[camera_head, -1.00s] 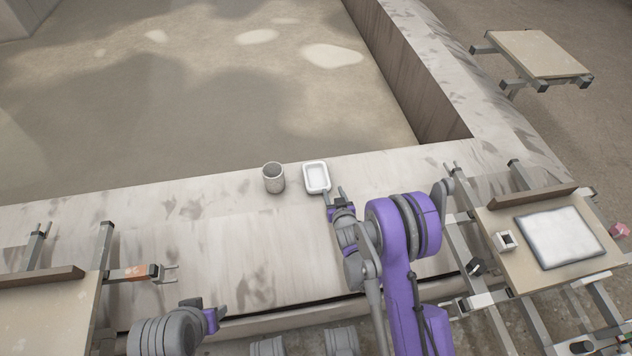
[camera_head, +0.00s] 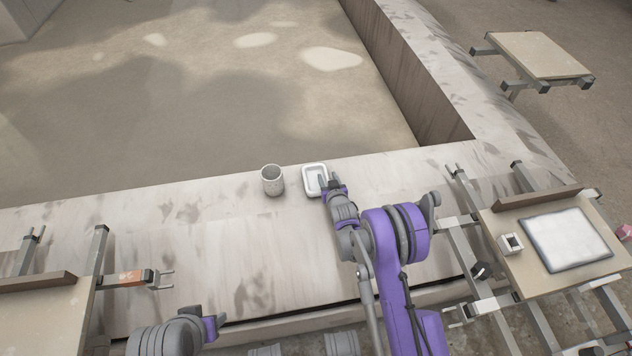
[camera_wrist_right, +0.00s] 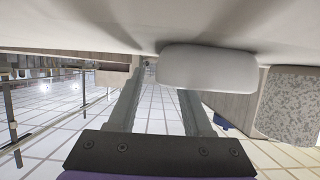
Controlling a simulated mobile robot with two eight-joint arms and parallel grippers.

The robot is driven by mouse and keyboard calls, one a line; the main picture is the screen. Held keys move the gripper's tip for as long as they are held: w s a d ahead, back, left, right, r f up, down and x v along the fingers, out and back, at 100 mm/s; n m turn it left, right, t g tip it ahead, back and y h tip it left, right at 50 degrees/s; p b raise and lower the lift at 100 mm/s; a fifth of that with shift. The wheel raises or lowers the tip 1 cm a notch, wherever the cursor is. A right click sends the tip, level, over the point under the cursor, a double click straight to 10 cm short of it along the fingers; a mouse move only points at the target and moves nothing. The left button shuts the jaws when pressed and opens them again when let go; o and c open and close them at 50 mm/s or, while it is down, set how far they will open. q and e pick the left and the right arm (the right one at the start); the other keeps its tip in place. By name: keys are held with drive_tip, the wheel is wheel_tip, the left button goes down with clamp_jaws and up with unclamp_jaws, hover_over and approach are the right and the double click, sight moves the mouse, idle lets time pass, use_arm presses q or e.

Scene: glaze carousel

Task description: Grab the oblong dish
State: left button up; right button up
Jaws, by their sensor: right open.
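The oblong dish (camera_head: 308,187) is white, shallow and rectangular with rounded corners. It sits on the pale ledge (camera_head: 240,240); its side shows in the right wrist view (camera_wrist_right: 208,68). My right gripper (camera_head: 328,181) is open at the dish's right rim. One finger appears over the dish's inside and the other just outside its right wall. In the wrist view one fingertip is hidden behind the dish. I cannot tell whether either finger touches it. My left gripper (camera_head: 214,322) is low at the bottom left, far from the dish, its jaws unclear.
A speckled grey cup (camera_head: 272,181) stands close to the dish's left; it also shows in the wrist view (camera_wrist_right: 290,105). Racks with boards stand left and right; the right board holds a small white block (camera_head: 510,243) and a pale slab (camera_head: 565,240). The ledge in front is clear.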

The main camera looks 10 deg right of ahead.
drive_tip(key=shift+c, duration=0.2)
clamp_jaws()
idle(1.2)
